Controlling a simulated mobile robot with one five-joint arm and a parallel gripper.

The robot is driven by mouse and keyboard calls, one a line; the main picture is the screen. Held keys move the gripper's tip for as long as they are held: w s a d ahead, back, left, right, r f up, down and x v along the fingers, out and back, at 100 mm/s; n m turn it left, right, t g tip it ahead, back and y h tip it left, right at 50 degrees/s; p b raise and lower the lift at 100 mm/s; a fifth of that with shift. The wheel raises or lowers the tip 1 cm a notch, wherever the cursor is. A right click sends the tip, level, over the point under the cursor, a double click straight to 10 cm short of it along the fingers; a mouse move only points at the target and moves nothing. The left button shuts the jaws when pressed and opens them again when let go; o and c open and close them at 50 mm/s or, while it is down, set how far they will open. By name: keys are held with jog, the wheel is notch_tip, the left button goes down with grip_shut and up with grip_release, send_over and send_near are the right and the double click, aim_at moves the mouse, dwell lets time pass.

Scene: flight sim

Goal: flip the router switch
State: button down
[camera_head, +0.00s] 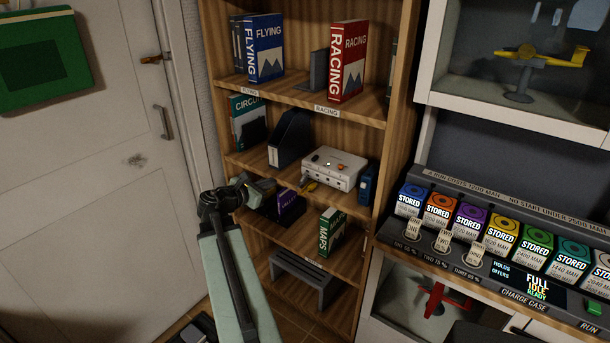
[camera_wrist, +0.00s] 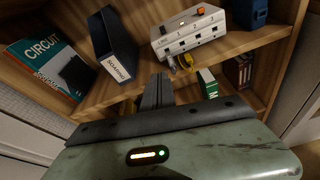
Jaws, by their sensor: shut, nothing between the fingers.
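The router (camera_head: 335,172) is a white box on the middle shelf of the wooden bookcase, with ports along its front face. It also shows in the wrist view (camera_wrist: 188,36), at the upper middle. A small orange switch (camera_wrist: 177,26) sits on its top; a second small piece on the top is too small to make out. My gripper (camera_head: 264,187) is left of the router and apart from it, in front of the shelves. In the wrist view its fingers (camera_wrist: 158,90) are together with nothing between them, pointing toward the shelf below and left of the router.
A dark file holder (camera_head: 289,140) stands left of the router, and a small blue box (camera_head: 367,184) right of it. A yellow plug (camera_head: 310,186) hangs at the router's front. The green MAPS book (camera_head: 331,231) stands below. A charge case (camera_head: 490,262) is at right.

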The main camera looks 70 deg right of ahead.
jog(key=s+d+n, duration=0.1)
jog(key=s, duration=0.1)
jog(key=s+d+r+n+h, duration=0.1)
jog(key=s+d, duration=0.1)
jog(key=shift+d+r+g, duration=0.15)
jog(key=shift+r+g, duration=0.05)
jog(key=shift+g, duration=0.2)
jog(key=shift+d, duration=0.1)
jog(key=b, duration=0.2)
send_near(314, 159)
jog(key=d+f, duration=0.2)
jog(key=shift+s+d+r+p, duration=0.15)
jog(key=shift+s+d, duration=0.1)
jog(key=shift+d, duration=0.4)
jog(key=shift+s+d+r+p, duration=0.1)
jog(key=shift+s+d+r, duration=0.15)
jog(key=shift+d, duration=0.45)
jog(key=shift+s+d+r+p, duration=0.15)
jog(key=shift+s+d, duration=0.15)
jog(key=shift+d, duration=0.35)
